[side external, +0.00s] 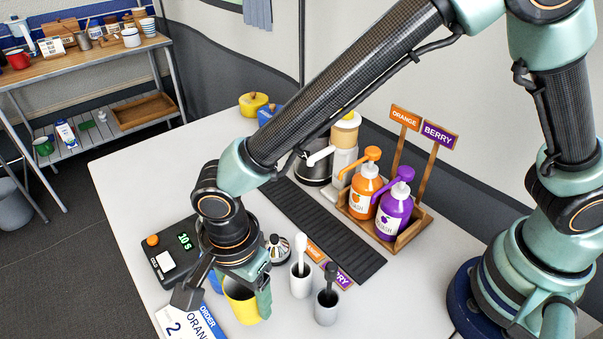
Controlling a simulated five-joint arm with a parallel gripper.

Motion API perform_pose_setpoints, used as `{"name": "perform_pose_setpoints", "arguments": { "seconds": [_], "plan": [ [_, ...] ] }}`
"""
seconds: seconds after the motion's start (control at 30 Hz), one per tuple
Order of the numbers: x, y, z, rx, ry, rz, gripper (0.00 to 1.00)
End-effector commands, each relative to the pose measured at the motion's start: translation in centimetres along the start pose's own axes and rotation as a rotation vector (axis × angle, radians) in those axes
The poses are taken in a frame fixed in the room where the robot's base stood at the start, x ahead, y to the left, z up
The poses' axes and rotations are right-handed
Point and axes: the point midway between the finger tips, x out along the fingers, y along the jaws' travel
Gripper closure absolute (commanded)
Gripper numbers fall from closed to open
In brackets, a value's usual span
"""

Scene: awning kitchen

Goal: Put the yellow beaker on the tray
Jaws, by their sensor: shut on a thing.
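The yellow beaker (241,303) is at the lower left of the white table, upright with its open top showing. My gripper (228,296) is over it from above, shut on its wall, with one finger at its right side. Part of the beaker is hidden by the gripper. I cannot tell whether its base touches the table. A long black ribbed tray (325,232) lies across the middle of the table, behind and right of the beaker, with nothing seen on its front part.
A black timer or scale (168,262) is left of my gripper. An order card (190,322) lies in front. A white cup (300,280) and grey cup (327,307) with utensils stand right. A wooden rack (420,222) holds orange and purple pump bottles behind the tray.

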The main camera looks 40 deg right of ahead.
Motion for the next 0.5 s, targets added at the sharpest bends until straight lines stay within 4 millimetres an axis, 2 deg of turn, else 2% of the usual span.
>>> {"name": "perform_pose_setpoints", "arguments": {
  "seconds": [0.1, 0.2, 0.5],
  "plan": [
    [1.9, 0.1, -0.1, 0.000, 0.002, 0.004, 0.88],
    [2.9, 0.1, 0.0, 0.000, 0.001, 0.002, 0.88],
    [3.3, 0.0, 0.0, 0.000, 0.000, 0.000, 0.88]
  ]
}}
